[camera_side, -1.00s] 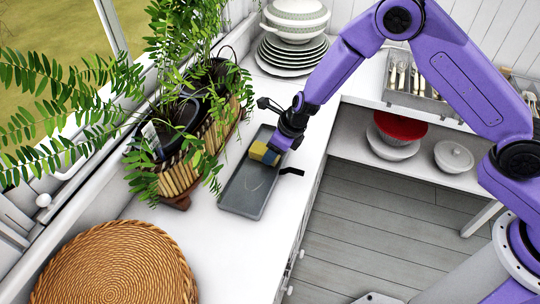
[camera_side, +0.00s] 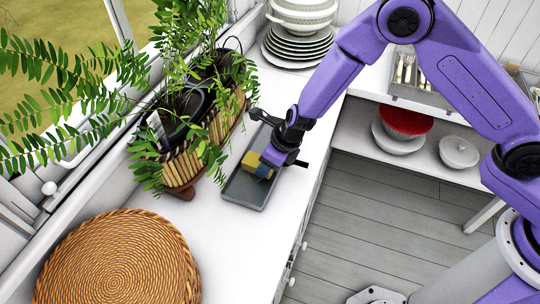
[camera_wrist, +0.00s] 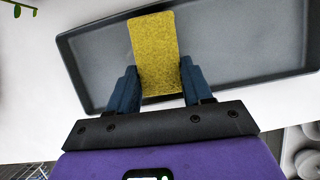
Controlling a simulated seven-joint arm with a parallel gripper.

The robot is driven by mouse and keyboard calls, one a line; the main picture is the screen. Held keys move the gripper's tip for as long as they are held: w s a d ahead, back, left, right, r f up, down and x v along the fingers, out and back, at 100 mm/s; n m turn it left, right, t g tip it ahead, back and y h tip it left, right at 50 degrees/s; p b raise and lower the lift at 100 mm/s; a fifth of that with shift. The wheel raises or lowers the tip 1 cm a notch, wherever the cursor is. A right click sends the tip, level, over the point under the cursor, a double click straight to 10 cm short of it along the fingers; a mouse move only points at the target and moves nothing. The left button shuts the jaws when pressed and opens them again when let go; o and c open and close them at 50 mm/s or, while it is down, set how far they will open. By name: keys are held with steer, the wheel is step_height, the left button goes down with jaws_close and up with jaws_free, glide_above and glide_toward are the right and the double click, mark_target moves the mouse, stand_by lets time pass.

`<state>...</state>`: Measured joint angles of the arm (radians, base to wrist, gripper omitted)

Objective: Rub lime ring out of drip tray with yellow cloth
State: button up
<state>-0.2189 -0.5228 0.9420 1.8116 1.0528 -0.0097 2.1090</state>
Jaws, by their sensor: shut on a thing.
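The grey drip tray (camera_side: 244,196) lies lengthwise on the white counter; it also shows in the wrist view (camera_wrist: 235,45). My gripper (camera_side: 265,168) is low over the tray and shut on the yellow cloth (camera_side: 252,159). In the wrist view the cloth (camera_wrist: 155,45) is a flat, upright-looking yellow strip between the two blue fingers of my gripper (camera_wrist: 155,92), reaching over the tray floor. I cannot tell whether it presses on the floor. I cannot clearly make out a lime ring now; the cloth and gripper cover part of the tray.
A planter with leafy fronds (camera_side: 190,145) stands close left of the tray. A round woven mat (camera_side: 118,260) lies at the near left. Stacked plates (camera_side: 298,48) stand behind. The counter between tray and mat is clear.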

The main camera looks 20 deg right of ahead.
steer(key=shift+a+r, duration=0.2)
steer(key=shift+r, duration=0.05)
steer(key=shift+s+d+r, duration=0.1)
steer(key=shift+r, duration=3.7)
